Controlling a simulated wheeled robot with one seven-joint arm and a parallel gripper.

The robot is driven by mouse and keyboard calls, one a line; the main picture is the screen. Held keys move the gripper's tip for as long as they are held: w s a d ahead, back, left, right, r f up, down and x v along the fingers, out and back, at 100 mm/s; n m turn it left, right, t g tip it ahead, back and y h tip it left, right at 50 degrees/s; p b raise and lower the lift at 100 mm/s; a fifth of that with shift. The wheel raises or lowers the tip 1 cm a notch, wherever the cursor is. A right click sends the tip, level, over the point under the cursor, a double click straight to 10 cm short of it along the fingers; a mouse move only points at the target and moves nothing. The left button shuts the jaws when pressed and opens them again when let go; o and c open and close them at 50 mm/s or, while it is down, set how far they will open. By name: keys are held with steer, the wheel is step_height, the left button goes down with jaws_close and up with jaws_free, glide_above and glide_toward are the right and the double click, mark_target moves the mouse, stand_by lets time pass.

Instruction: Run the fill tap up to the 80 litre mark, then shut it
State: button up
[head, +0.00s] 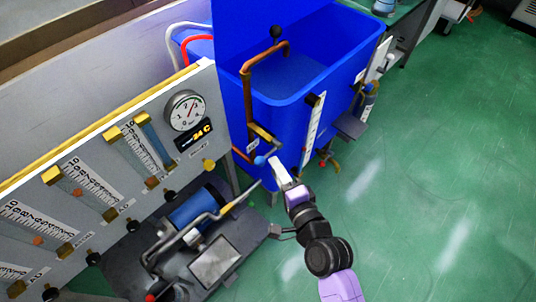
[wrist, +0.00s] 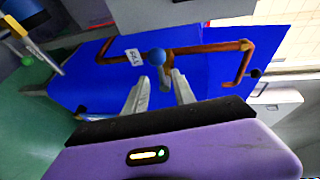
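The blue tank (head: 365,55) stands at upper middle in the head view. A copper fill pipe (head: 247,95) rises on its near side and bends over the rim; it also shows in the wrist view (wrist: 205,49). A tap lever with a blue ball knob (head: 260,160) sits low on this pipe. In the wrist view the knob (wrist: 157,57) is just beyond my fingertips, beside a small white label (wrist: 133,57). My gripper (head: 274,162) is open, fingers apart, at the lever. Contact cannot be told. A white level scale (head: 314,118) runs up the tank; its reading is too small.
A grey panel with flow tubes (head: 88,188), a round dial (head: 186,110) and a 24 C display (head: 194,136) stands at left. A pump with a blue cylinder (head: 198,207) lies below it. Green floor at right is clear.

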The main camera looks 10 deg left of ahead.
mark_target(268, 153)
steer(key=x, duration=0.6)
steer(key=shift+w+a, duration=0.1)
steer(key=shift+w, duration=0.1)
jaws_close()
steer(key=shift+f, duration=0.1)
stand_by(1.1)
